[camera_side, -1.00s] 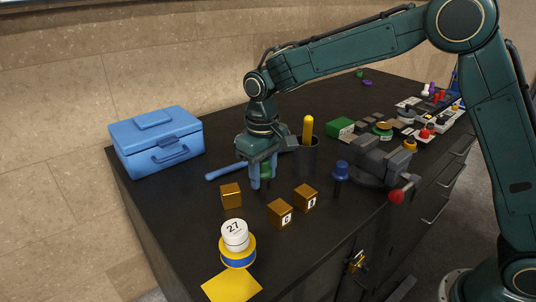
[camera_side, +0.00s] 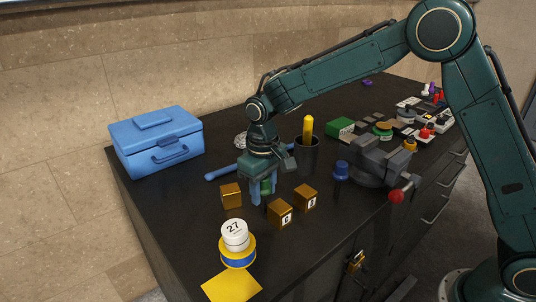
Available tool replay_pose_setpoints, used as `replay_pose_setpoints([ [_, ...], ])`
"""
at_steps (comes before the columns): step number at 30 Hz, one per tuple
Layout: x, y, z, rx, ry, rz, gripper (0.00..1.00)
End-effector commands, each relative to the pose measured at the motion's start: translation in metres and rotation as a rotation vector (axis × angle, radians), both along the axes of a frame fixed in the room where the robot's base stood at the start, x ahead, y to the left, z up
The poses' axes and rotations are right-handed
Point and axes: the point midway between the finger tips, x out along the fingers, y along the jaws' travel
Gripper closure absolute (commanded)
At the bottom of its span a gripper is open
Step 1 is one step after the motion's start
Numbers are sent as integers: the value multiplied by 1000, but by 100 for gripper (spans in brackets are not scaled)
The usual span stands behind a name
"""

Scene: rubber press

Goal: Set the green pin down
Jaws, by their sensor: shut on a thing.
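The green pin (camera_side: 266,187) is upright between the blue fingers of my gripper (camera_side: 262,192), which is shut on it. The gripper points down over the dark bench top, just right of a brass cube and behind two more. The fingers partly hide the pin. I cannot tell whether the pin's lower end touches the bench.
Brass cubes stand close by at left (camera_side: 231,195), front (camera_side: 280,213) and right (camera_side: 306,197). A blue handle (camera_side: 222,173) and a dark cup (camera_side: 307,155) with a yellow item lie behind. A blue-topped item (camera_side: 341,170) and a vise (camera_side: 380,163) are at right.

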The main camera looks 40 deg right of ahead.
Motion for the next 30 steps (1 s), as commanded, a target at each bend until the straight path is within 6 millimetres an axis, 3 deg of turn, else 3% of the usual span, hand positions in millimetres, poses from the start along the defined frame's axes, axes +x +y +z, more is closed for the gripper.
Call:
replay_pose_setpoints([
  [5, 0, 0, -2, 0, 0, 0, 93],
  [6, 0, 0, -3, 0, 1, 0, 59],
  [9, 0, 0, -3, 0, 0, 0, 41],
  [22, 0, 0, 1, 0, -1, 0, 41],
  [30, 1, 0, 27, 1, -4, 0, 41],
])
